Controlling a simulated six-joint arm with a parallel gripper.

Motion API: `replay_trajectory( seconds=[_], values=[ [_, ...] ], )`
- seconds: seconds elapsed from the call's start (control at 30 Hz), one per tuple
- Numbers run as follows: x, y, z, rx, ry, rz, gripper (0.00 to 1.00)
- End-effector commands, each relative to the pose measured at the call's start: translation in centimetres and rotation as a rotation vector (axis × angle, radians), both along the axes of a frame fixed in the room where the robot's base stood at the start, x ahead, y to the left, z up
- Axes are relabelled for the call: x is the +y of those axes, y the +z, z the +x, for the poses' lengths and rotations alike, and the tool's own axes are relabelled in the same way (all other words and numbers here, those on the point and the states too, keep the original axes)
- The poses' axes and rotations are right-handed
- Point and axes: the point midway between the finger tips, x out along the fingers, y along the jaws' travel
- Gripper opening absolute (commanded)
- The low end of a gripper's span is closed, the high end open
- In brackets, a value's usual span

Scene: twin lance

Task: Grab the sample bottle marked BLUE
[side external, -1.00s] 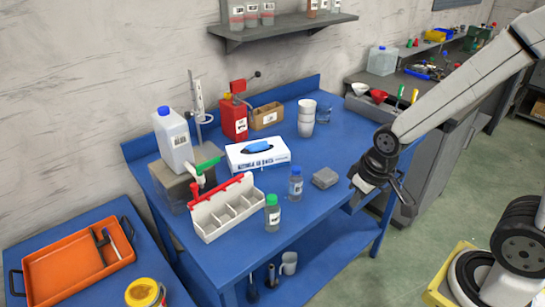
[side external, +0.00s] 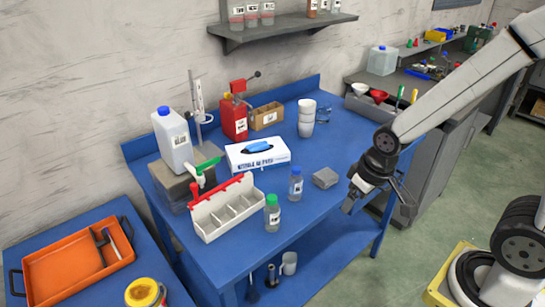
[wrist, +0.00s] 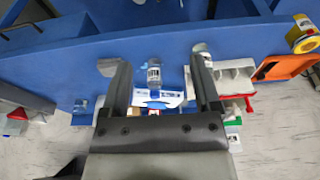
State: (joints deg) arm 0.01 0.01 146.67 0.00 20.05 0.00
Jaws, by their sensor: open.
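The blue-capped sample bottle (side external: 296,184) stands upright on the blue bench, left of my gripper (side external: 350,205) in the side view. In the wrist view this bottle (wrist: 154,76) appears between my two spread fingers (wrist: 160,68), with clear space on both sides. Its label is too small to read surely. The green-capped bottle (side external: 272,213) stands upright nearby, beside the white rack. In the wrist view the green-capped bottle (wrist: 201,48) is partly hidden by the right finger. My gripper is open and empty, apart from both bottles, near the bench's right edge.
A grey block (side external: 325,178) lies between the blue-capped bottle and my gripper in the side view. A white compartment rack (side external: 225,212) and a glove box (side external: 258,154) stand behind and left of the bottles. The bench front right is clear.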

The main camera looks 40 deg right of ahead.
Motion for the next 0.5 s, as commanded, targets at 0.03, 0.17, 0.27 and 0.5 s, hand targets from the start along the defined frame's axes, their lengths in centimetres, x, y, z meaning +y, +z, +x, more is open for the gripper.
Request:
replay_trajectory(
  seconds=[0.03,0.17,0.27,0.5],
  values=[
    [0.0,0.0,0.0,0.0,0.0,0.0,0.8],
    [-0.1,0.0,0.2,-0.006,0.001,-0.002,0.8],
    [-0.5,0.0,0.9,-0.025,0.005,-0.014,0.8],
    [-3.0,-0.1,5.3,-0.16,0.051,-0.08,0.8]
  ],
)
